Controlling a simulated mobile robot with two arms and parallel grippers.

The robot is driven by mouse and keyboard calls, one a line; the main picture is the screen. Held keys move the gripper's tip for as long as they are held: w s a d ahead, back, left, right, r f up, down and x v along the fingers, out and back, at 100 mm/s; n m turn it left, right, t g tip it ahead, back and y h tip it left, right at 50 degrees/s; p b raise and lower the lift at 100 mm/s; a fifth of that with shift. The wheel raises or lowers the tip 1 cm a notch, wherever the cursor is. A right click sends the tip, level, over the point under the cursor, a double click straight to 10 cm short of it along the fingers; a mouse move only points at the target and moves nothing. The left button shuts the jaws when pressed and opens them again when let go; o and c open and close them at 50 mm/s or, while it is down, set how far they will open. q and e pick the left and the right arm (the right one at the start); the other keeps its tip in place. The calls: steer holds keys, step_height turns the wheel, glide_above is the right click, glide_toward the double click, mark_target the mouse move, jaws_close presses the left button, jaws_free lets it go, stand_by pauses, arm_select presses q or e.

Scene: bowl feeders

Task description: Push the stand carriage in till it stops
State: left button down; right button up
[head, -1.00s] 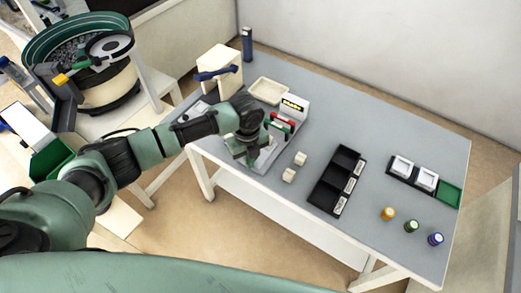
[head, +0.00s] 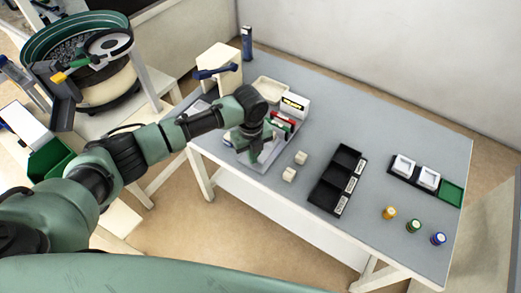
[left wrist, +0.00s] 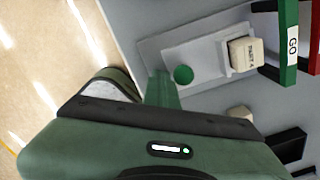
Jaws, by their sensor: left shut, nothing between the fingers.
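The stand is a white block with a yellow-black label (head: 293,105) and green and red gauge parts (head: 283,122), at the table's left front part. In the left wrist view its green "GO" piece (left wrist: 289,45) and red piece (left wrist: 315,38) show at the upper right. The carriage (left wrist: 205,62) is a light grey plate bearing a green round knob (left wrist: 183,75) and a cream block marked like "PART A" (left wrist: 244,54). My left gripper (head: 246,148) is shut and empty, low over the stand's near end. Its fingers (left wrist: 163,88) are beside the knob; contact is unclear. My right gripper is out of view.
Two cream blocks (head: 295,166) lie right of the stand. A black tray with compartments (head: 325,195) is further right. A cream tray (head: 268,91) and a cream box with a blue handle (head: 219,72) stand behind. Coloured jars (head: 411,226) are at the right front.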

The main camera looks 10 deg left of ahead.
arm_select(q)
steer(key=shift+w+d+f+b, duration=0.25)
steer(key=shift+w+f+b, duration=0.3)
steer(key=shift+w+b, duration=0.25)
steer(key=shift+r, duration=0.1)
steer(key=shift+s, duration=0.1)
stand_by(0.7)
steer(key=shift+s+a+r+p, duration=0.15)
steer(key=shift+s+p, duration=0.15)
steer(key=shift+p, duration=0.4)
steer(key=shift+s+a+p, duration=0.25)
steer(key=shift+s+p, duration=0.3)
steer(key=shift+p, duration=0.05)
steer(key=r+p, duration=0.2)
steer(key=shift+w+r+p, duration=0.2)
steer(key=shift+w+p, duration=0.1)
step_height(320, 180, up, 7)
steer(key=p, duration=0.6)
steer(key=shift+f, duration=0.15)
steer(key=shift+d, duration=0.1)
